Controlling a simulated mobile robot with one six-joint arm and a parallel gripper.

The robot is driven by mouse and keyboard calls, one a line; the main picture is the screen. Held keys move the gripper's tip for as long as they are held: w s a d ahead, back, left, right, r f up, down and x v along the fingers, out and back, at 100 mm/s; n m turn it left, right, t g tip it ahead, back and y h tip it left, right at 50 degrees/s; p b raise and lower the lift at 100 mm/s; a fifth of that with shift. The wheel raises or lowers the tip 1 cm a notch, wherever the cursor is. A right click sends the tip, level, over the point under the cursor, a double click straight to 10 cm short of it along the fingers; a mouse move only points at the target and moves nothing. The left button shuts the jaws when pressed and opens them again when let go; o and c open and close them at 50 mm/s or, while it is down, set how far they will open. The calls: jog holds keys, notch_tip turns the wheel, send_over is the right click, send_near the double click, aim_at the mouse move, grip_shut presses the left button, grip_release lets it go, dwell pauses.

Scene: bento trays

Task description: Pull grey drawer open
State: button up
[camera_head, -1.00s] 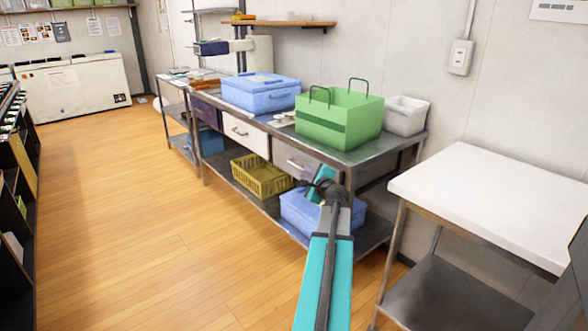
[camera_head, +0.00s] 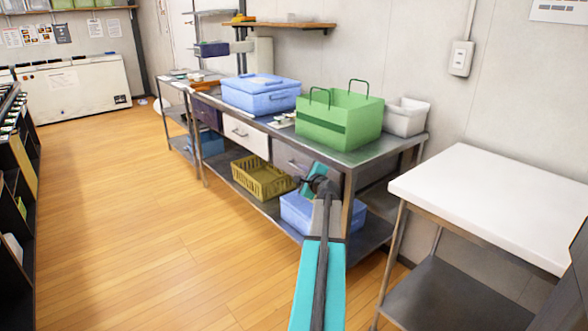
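The grey drawer (camera_head: 287,159) is the right-hand one of the drawers under the steel worktop, right of a white drawer (camera_head: 246,137) and a dark purple one (camera_head: 207,112). It looks shut, its front about level with the white one. My arm reaches up from the bottom of the picture. My gripper (camera_head: 307,181) is at the lower right part of the grey drawer's front and hides part of it. The grey drawer's handle is partly covered by my gripper. I cannot tell whether the fingers touch the handle or are open or shut.
On the worktop stand a blue box (camera_head: 262,99), a green bag (camera_head: 340,125) and a grey bin (camera_head: 406,117). On the lower shelf are a yellow basket (camera_head: 262,178) and a blue crate (camera_head: 296,211). A white-topped table (camera_head: 500,200) stands right. The wooden floor (camera_head: 150,220) is clear.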

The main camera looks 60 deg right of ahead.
aim_at(296, 167)
jog(key=shift+x, duration=3.95)
